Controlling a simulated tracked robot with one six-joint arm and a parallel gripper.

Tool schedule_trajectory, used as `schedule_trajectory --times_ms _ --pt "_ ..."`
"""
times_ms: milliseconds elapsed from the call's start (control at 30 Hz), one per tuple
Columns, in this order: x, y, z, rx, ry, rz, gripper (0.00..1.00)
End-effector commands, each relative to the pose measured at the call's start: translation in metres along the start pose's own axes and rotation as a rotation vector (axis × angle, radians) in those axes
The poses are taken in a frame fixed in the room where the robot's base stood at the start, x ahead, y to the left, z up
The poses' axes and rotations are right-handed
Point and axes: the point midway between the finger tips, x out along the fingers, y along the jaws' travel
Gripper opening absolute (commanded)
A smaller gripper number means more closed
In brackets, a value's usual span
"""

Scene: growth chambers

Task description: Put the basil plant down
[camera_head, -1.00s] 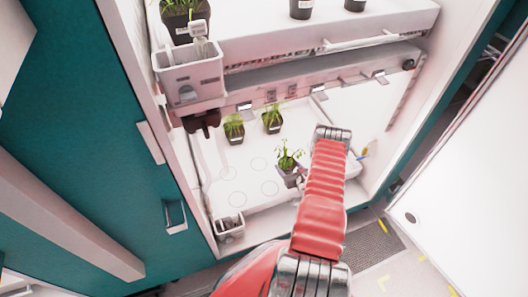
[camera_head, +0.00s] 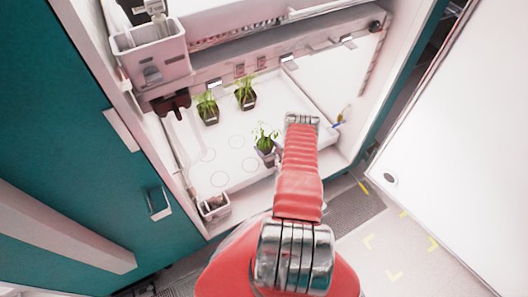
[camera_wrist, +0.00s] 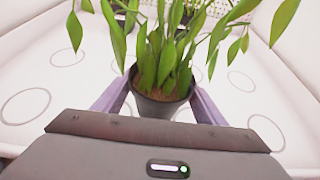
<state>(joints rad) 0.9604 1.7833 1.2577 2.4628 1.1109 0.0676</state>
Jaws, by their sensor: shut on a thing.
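The basil plant (camera_head: 265,145) is a leafy green plant in a dark pot, in the lower chamber just left of my red arm. In the wrist view its pot (camera_wrist: 160,101) sits between the two purple-grey fingers of my gripper (camera_wrist: 158,98), which are shut on it. The plant stands about upright over the white tray (camera_head: 232,160), which has round outlines marked on it. I cannot tell whether the pot's bottom touches the tray. In the head view my arm hides most of the gripper.
Two other potted plants (camera_head: 207,108) (camera_head: 245,93) stand at the back of the tray. Empty circles lie left and front of the held pot. A grey bin (camera_head: 150,58) hangs at the upper left, a small box (camera_head: 214,207) sits at the front left corner, and a shelf edge (camera_head: 270,50) runs above.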

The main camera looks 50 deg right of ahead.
Motion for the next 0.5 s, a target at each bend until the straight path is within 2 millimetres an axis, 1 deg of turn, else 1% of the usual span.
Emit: schedule_trajectory --times_ms 33,167,500 --pt "0.0021 0.0004 -0.0046 0.000 -0.001 0.001 0.37" --pt "0.0047 0.0001 -0.0090 -0.001 -0.001 0.001 0.37" --pt "0.0052 0.0005 -0.0103 -0.001 -0.001 0.001 0.37"
